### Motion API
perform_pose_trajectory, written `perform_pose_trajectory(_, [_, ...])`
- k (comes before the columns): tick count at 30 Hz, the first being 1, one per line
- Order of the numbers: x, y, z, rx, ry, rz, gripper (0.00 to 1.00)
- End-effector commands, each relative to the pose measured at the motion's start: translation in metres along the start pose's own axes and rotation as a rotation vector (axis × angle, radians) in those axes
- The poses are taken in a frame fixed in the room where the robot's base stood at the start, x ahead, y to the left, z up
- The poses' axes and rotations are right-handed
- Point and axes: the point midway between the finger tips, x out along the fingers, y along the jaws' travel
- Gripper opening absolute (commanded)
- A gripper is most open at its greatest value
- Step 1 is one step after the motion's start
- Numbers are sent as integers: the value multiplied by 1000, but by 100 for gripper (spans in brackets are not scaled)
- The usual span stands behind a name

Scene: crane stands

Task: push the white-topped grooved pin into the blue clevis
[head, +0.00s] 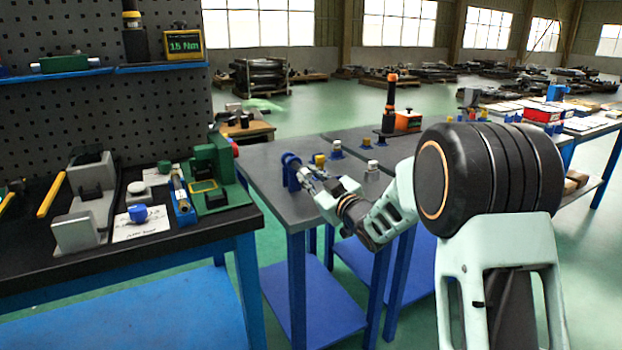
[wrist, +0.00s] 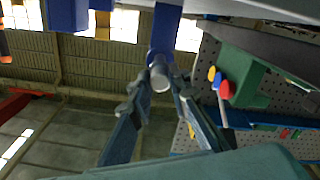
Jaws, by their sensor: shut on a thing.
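The blue clevis (head: 291,170) stands upright at the near left corner of the grey table. It also shows in the wrist view as blue plates (wrist: 166,28). The white-topped grooved pin (wrist: 160,78) shows its pale round end between my fingertips, in front of the clevis's blue round part. My gripper (wrist: 160,86) is shut on the pin; it also shows in the head view (head: 308,178), close to the right side of the clevis. The groove and how deep the pin sits in the clevis cannot be made out.
An orange-and-black tool (head: 390,105) stands farther back. A black-topped bench (head: 215,222) with a green fixture (head: 222,160) is at the left.

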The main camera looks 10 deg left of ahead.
Motion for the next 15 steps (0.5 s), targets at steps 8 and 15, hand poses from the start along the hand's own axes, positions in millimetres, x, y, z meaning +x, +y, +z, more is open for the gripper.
perform_pose_trajectory(8, [7, 0, -2, -1, 3, 1, 0])
perform_pose_trajectory(15, [12, 0, -1, 0, 3, 0, 0])
